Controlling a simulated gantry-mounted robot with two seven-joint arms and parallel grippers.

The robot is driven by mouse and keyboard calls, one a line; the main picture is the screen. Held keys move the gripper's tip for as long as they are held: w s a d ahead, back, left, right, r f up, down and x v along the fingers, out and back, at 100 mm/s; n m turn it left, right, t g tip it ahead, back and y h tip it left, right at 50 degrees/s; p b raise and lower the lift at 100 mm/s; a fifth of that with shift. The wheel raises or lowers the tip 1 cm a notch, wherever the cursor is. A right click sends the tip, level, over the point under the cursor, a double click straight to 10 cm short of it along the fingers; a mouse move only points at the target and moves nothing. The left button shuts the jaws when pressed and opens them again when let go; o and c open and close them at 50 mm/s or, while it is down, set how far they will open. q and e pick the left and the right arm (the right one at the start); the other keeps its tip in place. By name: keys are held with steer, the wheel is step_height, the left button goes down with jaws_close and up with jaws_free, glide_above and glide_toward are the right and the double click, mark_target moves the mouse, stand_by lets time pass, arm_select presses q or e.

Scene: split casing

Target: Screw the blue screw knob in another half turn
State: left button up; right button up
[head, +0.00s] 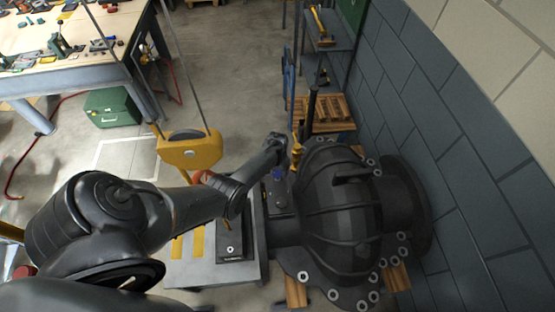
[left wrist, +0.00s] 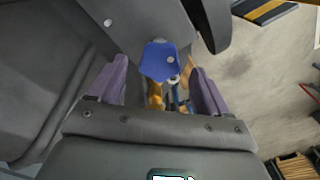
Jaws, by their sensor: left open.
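The blue screw knob (left wrist: 160,62) shows in the left wrist view as a flat-sided blue head against dark grey metal. In the head view it is a small blue spot (head: 278,174) on the casing's left side, just below the end of my left arm. The big dark ribbed casing (head: 340,205) stands at the right. My left gripper (left wrist: 156,66) is open, its two purple-grey fingers on either side of the knob, with a gap visible on each side. In the head view the left gripper (head: 274,150) is small and dark. My right gripper is not in view.
A yellow hoist block (head: 188,150) hangs on cables beside my left forearm. A grey block-wall (head: 470,170) rises at the right. A workbench (head: 75,75) with tools and a green box (head: 112,107) stand at the upper left. Open floor (head: 225,60) lies between.

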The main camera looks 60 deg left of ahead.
mark_target(277, 172)
arm_select(q)
step_height(277, 172, up, 9)
steer(key=p, duration=0.1)
stand_by(0.3)
stand_by(0.4)
steer(key=s+d+f+m+g+y, duration=0.15)
steer(key=s+f, duration=0.25)
steer(key=s, duration=0.4)
steer(key=s+d+f+m+g, duration=0.1)
steer(key=s+d+f, duration=0.15)
steer(key=s, duration=0.65)
steer(key=s+d+r+m+t, duration=0.1)
steer(key=d+r+m+t, duration=0.1)
steer(key=d+r, duration=0.5)
steer(key=s+d+r+m+t, duration=0.15)
steer(key=d+r, duration=0.25)
steer(key=d, duration=0.8)
steer(key=w+d+r+t+h, duration=0.1)
steer(key=d+r, duration=0.3)
steer(key=r, duration=0.2)
steer(key=w+d+r+t, duration=0.1)
steer(key=d+r, duration=0.3)
steer(key=r, duration=0.3)
steer(key=shift+r+m+t+h+p, duration=0.3)
steer(key=shift+m+h+p, duration=0.05)
steer(key=shift+m+p, duration=0.05)
